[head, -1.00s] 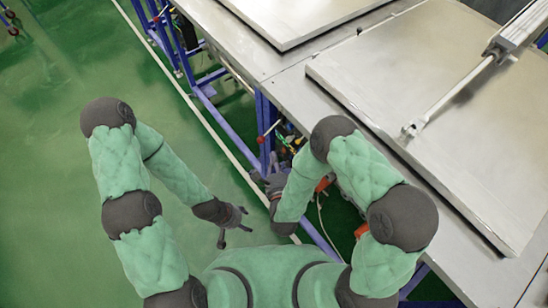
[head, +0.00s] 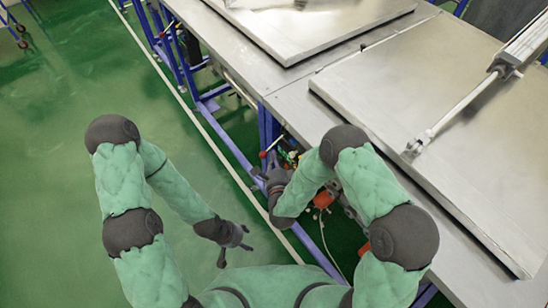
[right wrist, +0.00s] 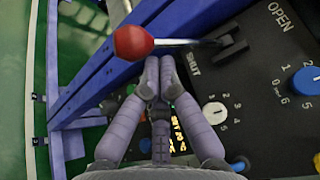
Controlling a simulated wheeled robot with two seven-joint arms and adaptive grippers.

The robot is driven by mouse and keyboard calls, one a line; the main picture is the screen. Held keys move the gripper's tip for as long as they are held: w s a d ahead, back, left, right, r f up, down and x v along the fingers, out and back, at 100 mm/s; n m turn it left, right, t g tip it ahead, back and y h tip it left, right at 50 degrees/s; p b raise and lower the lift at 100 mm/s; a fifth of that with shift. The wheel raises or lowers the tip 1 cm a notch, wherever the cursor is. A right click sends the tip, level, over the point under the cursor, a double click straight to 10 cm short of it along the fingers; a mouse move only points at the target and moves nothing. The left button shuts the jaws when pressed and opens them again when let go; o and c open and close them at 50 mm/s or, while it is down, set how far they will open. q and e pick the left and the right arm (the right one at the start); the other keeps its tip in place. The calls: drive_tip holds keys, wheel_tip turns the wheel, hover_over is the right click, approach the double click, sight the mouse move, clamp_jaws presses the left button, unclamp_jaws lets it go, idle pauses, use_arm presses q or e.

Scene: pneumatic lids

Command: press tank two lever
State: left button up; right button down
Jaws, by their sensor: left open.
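A lever with a red ball knob (right wrist: 133,42) sticks out of a black control panel (right wrist: 275,110) marked OPEN and SHUT. The same red knob (head: 263,155) shows small in the head view, beside the blue frame at the table edge. My right gripper (right wrist: 160,62) has its fingertips together with nothing visible between them. They are just below the lever rod, close to the knob; I cannot tell whether they touch it. In the head view the right gripper (head: 262,180) is just below the knob. My left gripper (head: 237,254) is open and empty over the green floor.
Large metal lids (head: 420,140) lie on the steel table at right, one with a pneumatic cylinder (head: 522,47). Another red knob (head: 179,26) is farther back along the blue frame (head: 225,137). A blue dial (right wrist: 305,81) and a white dial (right wrist: 215,112) are on the panel.

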drive_tip(key=shift+r, duration=0.1)
drive_tip(key=shift+s+a+r+m+p, duration=0.1)
drive_tip(key=shift+a+r+m+p, duration=0.1)
drive_tip(key=shift+m+p, duration=0.15)
drive_tip(key=shift+s+a+r+m+g+p, duration=0.15)
drive_tip(key=shift+r+m+g+p, duration=0.25)
drive_tip(key=shift+p, duration=0.35)
wheel_tip(320, 180, up, 7)
drive_tip(key=m+g+y+p, duration=0.3)
drive_tip(key=m+g+p, duration=0.1)
drive_tip(key=m+p, duration=0.2)
drive_tip(key=shift+s+a+f, duration=0.2)
drive_tip(key=shift+a, duration=0.1)
drive_tip(key=shift+r, duration=0.15)
drive_tip(key=shift+r+p, duration=0.5)
drive_tip(key=shift+r, duration=0.15)
drive_tip(key=shift+w, duration=0.1)
